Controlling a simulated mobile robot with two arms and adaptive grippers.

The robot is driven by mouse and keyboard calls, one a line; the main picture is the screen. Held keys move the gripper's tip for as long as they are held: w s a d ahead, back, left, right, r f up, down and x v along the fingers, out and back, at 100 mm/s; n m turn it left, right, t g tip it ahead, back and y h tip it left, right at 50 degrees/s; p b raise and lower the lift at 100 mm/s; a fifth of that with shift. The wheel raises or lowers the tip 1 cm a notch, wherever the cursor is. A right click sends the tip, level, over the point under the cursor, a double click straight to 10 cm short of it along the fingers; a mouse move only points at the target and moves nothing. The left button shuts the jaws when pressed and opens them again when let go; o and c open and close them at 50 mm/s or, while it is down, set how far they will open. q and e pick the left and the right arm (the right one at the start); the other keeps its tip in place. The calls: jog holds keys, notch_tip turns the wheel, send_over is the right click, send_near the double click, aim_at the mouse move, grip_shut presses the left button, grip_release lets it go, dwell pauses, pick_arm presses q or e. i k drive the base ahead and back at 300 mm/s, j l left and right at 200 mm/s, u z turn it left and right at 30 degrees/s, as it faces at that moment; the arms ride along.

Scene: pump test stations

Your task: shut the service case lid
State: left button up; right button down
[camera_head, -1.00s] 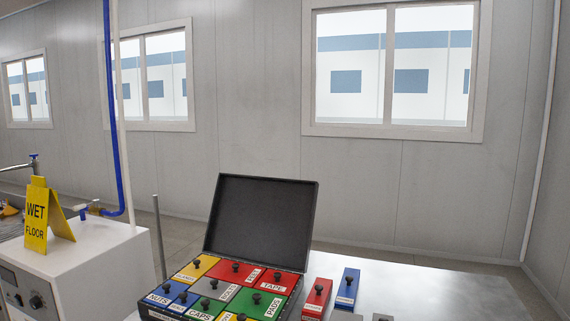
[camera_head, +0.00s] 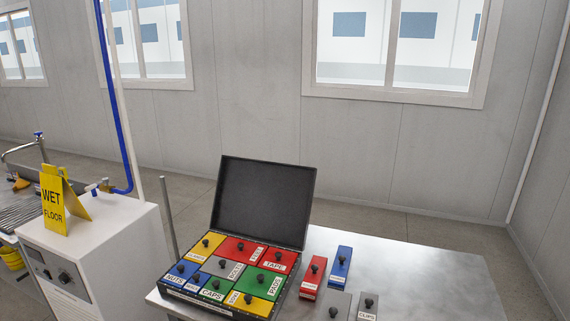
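The service case is black and stands on the metal table, in the lower middle of the head view. Its lid (camera_head: 264,204) stands open at the back, tilted a little backward. The case body (camera_head: 213,303) is filled with coloured labelled blocks with black knobs, among them a red TAPE block (camera_head: 277,267), a green PADS block (camera_head: 272,283) and a blue NUTS block (camera_head: 178,274). Neither of my grippers shows in the view.
Right of the case, on the metal table (camera_head: 430,285), stand a red block (camera_head: 312,275), a blue block (camera_head: 340,262) and two grey blocks (camera_head: 340,305), one labelled CLIPS. A white cabinet (camera_head: 105,250) with a yellow WET FLOOR sign (camera_head: 55,205) stands at left.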

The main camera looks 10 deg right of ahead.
aim_at(270, 202)
jog(key=i+j+u, duration=0.1)
jog(key=i, duration=0.35)
jog(key=i+j, duration=0.1)
jog(key=i, duration=0.35)
jog(key=k+u, duration=0.05)
